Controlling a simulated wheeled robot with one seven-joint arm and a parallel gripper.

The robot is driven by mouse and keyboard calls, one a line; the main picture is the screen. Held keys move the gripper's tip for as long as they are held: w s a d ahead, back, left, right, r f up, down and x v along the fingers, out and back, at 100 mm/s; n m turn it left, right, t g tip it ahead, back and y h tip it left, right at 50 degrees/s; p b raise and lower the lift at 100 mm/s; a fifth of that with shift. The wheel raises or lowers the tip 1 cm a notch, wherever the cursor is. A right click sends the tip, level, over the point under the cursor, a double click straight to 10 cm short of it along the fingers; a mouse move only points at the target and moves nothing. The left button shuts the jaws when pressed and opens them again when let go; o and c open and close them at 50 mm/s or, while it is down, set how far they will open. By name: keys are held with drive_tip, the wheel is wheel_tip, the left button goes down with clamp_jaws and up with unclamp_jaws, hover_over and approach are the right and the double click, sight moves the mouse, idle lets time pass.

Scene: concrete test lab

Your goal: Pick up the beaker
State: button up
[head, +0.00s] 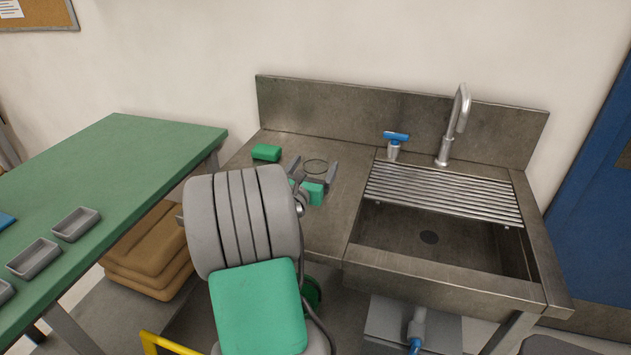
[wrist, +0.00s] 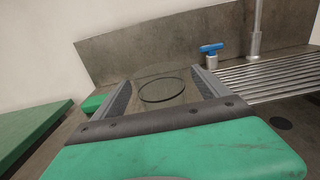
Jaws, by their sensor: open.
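The beaker (head: 316,166) is clear glass and hard to see against the steel. It stands on the counter to the left of the sink, and its round outline shows best in the wrist view (wrist: 161,90). My gripper (head: 314,174) is open, with its grey fingers pointing at the beaker. In the wrist view the two fingers (wrist: 160,80) lie to the left and right of the beaker, with a gap showing on each side. I cannot tell exactly how deep the beaker sits between them.
A green block (head: 266,152) lies on the counter left of the beaker. The sink basin (head: 428,237), slatted rack (head: 440,192), blue-handled valve (head: 396,138) and faucet (head: 458,115) are to the right. A steel backsplash (head: 330,108) rises behind. A green table (head: 130,160) with grey trays stands left.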

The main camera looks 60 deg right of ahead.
drive_tip(key=shift+w+d, duration=0.1)
drive_tip(key=shift+d, duration=0.7)
clamp_jaws()
idle(0.3)
